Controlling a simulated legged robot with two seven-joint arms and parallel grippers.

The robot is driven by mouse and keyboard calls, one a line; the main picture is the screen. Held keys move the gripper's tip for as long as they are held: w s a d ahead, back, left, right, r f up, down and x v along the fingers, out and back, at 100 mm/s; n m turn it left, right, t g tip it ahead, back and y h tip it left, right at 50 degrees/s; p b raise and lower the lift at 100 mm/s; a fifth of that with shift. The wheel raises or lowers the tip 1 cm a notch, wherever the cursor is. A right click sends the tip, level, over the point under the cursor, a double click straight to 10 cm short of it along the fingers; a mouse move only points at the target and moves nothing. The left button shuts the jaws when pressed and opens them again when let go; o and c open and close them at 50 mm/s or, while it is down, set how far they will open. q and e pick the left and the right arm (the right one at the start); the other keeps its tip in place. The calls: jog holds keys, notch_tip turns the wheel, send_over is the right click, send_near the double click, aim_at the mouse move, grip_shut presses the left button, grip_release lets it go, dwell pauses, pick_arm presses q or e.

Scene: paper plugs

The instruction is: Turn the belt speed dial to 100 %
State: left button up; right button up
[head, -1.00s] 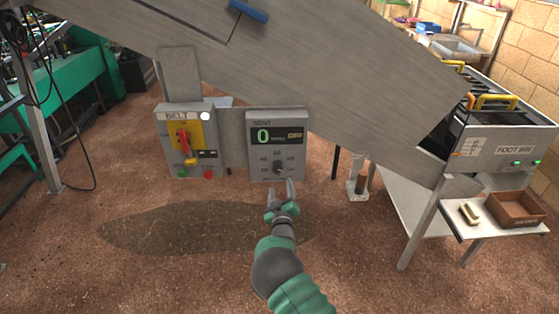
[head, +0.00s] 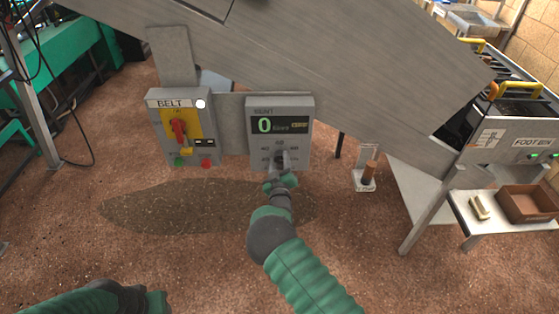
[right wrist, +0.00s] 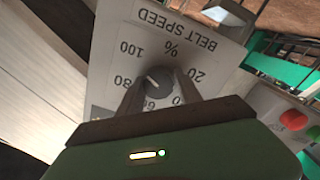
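The belt speed dial (right wrist: 158,84) is a dark round knob on a light grey panel (right wrist: 190,25) marked BELT SPEED, with a scale up to 100. The panel is upside down in the right wrist view. A light pointer mark shows on the knob; its exact reading is unclear. In the head view, the grey control box (head: 299,140) has a display showing a green 0. My right gripper (head: 281,160) is at its dial and covers it there. In the right wrist view its fingers (right wrist: 160,90) stand apart on either side of the knob. My left gripper (head: 145,299) is low at left.
A BELT switch box (head: 157,125) with a red and yellow rotary switch and green and red buttons is left of the dial box. The grey sloping conveyor side (head: 330,65) hangs above. A small table (head: 490,225) with a brown box stands at right.

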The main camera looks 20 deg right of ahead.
jog(key=shift+c, duration=1.1)
jog(key=shift+d, duration=0.15)
grip_shut()
jog(key=shift+f+m+b, duration=0.3)
jog(key=shift+m+b, duration=0.2)
jog(key=shift+b, duration=0.2)
jog(key=shift+r, duration=0.2)
jog(key=shift+o, duration=2.2)
grip_release()
jog(key=shift+o, duration=1.2)
